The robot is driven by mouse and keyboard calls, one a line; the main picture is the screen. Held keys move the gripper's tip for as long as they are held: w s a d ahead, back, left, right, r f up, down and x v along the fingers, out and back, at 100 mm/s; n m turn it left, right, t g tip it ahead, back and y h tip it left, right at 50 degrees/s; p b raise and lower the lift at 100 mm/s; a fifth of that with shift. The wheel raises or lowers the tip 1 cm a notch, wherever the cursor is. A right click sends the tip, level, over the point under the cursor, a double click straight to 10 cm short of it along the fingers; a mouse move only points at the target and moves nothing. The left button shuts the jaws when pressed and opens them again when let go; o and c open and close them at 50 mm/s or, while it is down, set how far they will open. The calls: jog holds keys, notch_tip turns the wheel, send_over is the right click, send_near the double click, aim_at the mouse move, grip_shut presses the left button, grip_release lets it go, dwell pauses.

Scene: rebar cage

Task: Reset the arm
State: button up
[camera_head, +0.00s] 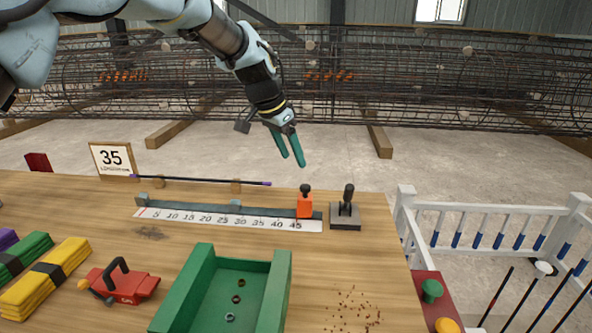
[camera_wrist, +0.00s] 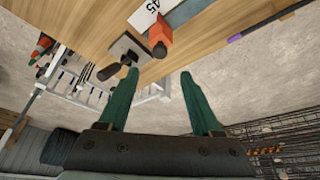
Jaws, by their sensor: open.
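My gripper (camera_head: 291,163) has two green fingers and hangs in the air above the far edge of the wooden table (camera_head: 345,265), past the purple-tipped rod. The fingers are apart with nothing between them. In the wrist view my gripper (camera_wrist: 158,92) also shows open and empty, with the table edge, an orange block (camera_wrist: 160,33) and a dark lever on a plate beyond the fingertips. My arm reaches in from the upper left of the head view, bent downward at the wrist.
The rebar cage (camera_head: 400,80) stands behind; a white railing (camera_head: 480,207) is right.

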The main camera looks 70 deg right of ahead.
jog(key=shift+a+r, duration=0.1)
jog(key=shift+r, duration=0.2)
dwell(0.4)
jog(key=w+a+n+t, duration=0.1)
jog(key=w+a+n, duration=0.2)
jog(key=w+a, duration=0.55)
jog(key=w+a+n+t, duration=0.1)
jog(key=w+a+n, duration=0.3)
jog(key=w, duration=0.8)
jog(key=w+a+f+n+y, duration=0.1)
jog(key=w+a+n, duration=0.1)
jog(key=w+a, duration=0.45)
jog(key=w+a+f+n, duration=0.1)
jog(key=w+a, duration=0.2)
jog(key=a, duration=0.6)
jog(key=w+a+f+n+t+y, duration=0.1)
jog(key=a+n, duration=0.3)
jog(key=a, duration=0.8)
jog(key=w+a+f+n+t+y, duration=0.1)
jog(key=w+a+n, duration=0.15)
jog(key=a, duration=1.05)
jog(key=s+a+f+n+y, duration=0.1)
jog(key=s+a+n, duration=0.4)
jog(key=a, duration=0.9)
jog(key=s+f, duration=0.1)
jog(key=s, duration=0.2)
jog(key=shift+s+a+n, duration=0.25)
jog(key=shift+s+n, duration=0.05)
jog(key=shift+n, duration=0.05)
